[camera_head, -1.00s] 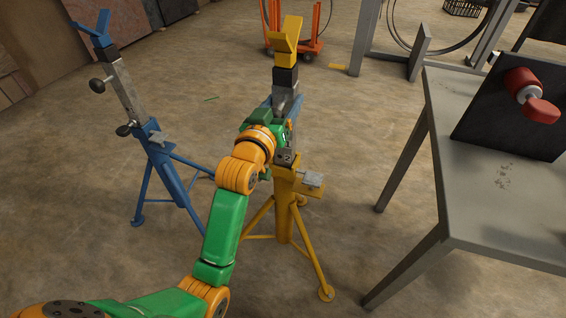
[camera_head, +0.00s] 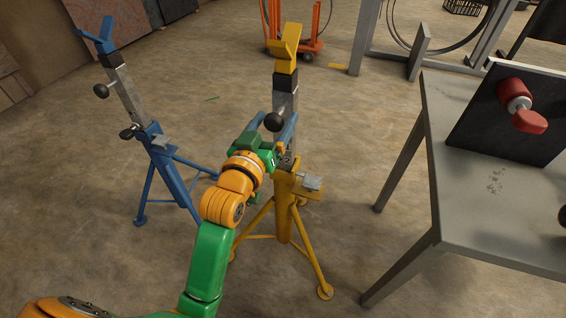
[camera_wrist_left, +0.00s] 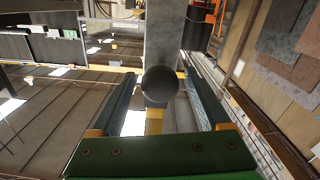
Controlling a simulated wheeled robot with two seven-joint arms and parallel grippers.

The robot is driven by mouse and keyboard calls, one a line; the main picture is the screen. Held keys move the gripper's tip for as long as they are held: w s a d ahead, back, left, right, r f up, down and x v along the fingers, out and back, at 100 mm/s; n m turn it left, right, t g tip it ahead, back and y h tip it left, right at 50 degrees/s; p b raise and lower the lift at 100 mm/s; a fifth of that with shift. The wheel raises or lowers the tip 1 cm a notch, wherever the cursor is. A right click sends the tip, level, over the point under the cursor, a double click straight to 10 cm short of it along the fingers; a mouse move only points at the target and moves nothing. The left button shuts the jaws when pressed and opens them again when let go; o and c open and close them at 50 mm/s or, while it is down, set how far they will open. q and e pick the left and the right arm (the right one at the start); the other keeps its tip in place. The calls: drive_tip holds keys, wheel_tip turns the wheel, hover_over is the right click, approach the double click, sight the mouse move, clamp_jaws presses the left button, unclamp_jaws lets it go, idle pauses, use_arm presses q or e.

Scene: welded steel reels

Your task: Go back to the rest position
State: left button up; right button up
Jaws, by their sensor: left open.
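My left gripper (camera_head: 273,127) is open at the upper shaft of the yellow stand (camera_head: 284,205). The stand has a yellow V-shaped head (camera_head: 287,48) and stands upright on its tripod legs. Its round black knob (camera_head: 273,121) shows between my two blue-grey fingers. In the left wrist view the knob (camera_wrist_left: 160,84) sits between the open fingers, with a gap on each side, and the grey shaft (camera_wrist_left: 165,35) is behind it. The fingers do not touch the knob there. My right gripper cannot be made out.
A blue stand (camera_head: 160,150) is at the left. A grey table (camera_head: 470,205) at the right carries a dark panel (camera_head: 500,125) with a red knob (camera_head: 530,121). An orange cart (camera_head: 297,46) is behind. Bare floor lies between the stands and the table.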

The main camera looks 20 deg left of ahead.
use_arm(q)
drive_tip(key=shift+s, duration=0.9)
